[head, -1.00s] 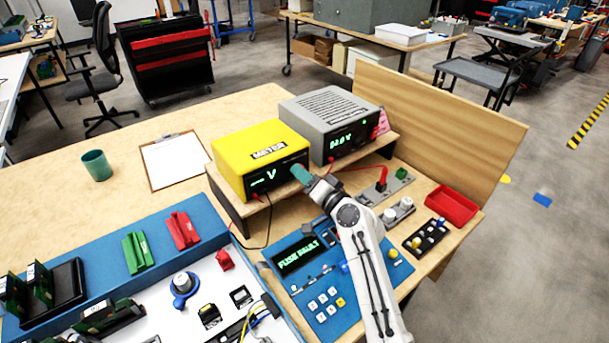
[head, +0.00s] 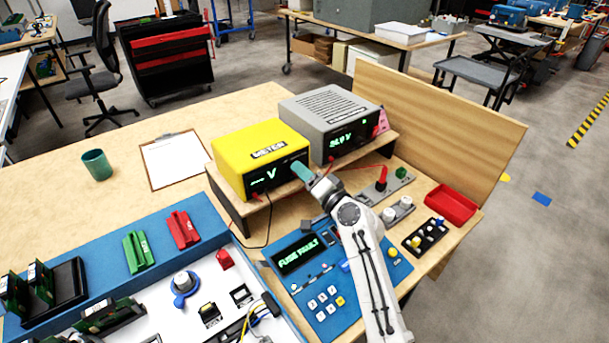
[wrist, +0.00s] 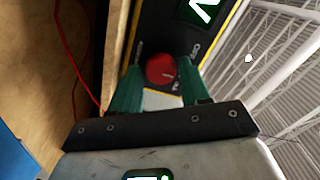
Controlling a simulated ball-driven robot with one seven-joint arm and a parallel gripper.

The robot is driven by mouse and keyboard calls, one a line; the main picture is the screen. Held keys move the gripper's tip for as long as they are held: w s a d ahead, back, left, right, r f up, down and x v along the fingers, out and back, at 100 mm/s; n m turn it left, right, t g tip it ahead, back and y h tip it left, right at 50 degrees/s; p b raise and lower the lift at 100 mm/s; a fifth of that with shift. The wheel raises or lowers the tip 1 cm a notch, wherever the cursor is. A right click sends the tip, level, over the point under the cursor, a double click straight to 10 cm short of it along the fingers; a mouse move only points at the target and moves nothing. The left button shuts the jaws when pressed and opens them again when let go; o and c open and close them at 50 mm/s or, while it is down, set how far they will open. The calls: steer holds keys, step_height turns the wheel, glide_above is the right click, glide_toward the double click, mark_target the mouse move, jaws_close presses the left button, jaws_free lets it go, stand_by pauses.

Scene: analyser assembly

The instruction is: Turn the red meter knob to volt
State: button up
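The yellow meter (head: 262,153) stands on the wooden shelf, with a green "V" on its display. Its red knob (wrist: 160,69) shows in the wrist view below the display, with a small light mark on its face. In the head view the knob is hidden behind my gripper. My gripper (head: 302,172) is at the meter's front. In the wrist view its two green fingers (wrist: 160,78) stand on either side of the knob, very close to it. I cannot tell whether they press on it.
A grey power supply (head: 330,115) stands right of the meter. A red lead (wrist: 72,55) runs beside the shelf edge. A blue panel (head: 325,275) reading "FUSE FAULT" lies below my arm. A wooden board (head: 440,120) stands behind at the right.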

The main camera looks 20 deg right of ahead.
steer(key=shift+o, duration=1.1)
steer(key=shift+s, duration=0.1)
steer(key=v, duration=1)
steer(key=shift+s+b, duration=0.3)
steer(key=shift+d, duration=0.1)
